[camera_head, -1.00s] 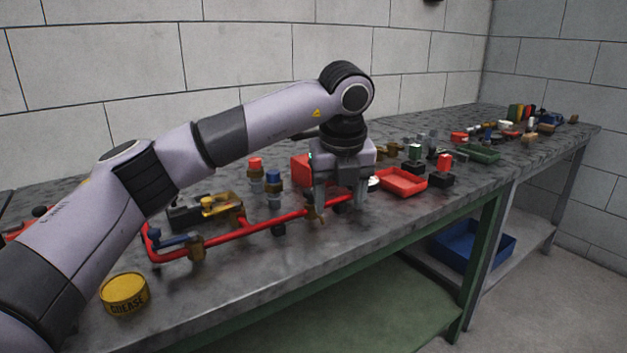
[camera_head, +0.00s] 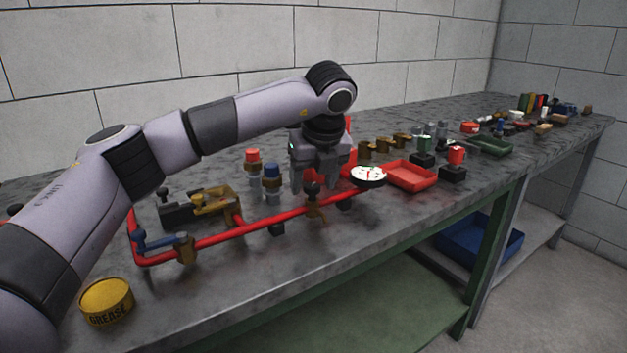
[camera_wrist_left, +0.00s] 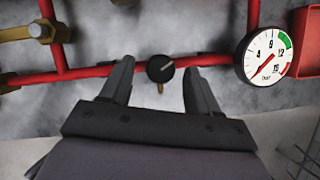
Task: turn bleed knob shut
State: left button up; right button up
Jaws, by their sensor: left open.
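The bleed knob (camera_wrist_left: 160,68) is a small black round knob with a pale line on it, on a red pipe (camera_wrist_left: 88,73) in the left wrist view. In the head view the dark knob (camera_head: 312,188) sits on a brass fitting on the pipe, just below my left gripper (camera_head: 313,185). My left gripper is open; in the left wrist view its fingers (camera_wrist_left: 158,88) stand to either side of the knob, apart from it. I cannot tell how far above it they are. My right gripper is not in view.
A white pressure gauge (camera_head: 368,175) stands right of the knob, near a red tray (camera_head: 411,175). A blue-handled valve (camera_head: 155,241) is on the pipe's left end. Red-topped (camera_head: 253,165) and blue-topped (camera_head: 272,178) fittings stand behind the pipe. A grease tin (camera_head: 107,301) is near the front edge.

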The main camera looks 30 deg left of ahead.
pick_arm(q)
jog(key=shift+f, duration=0.15)
jog(key=c, duration=1)
jog(key=shift+c, duration=0.2)
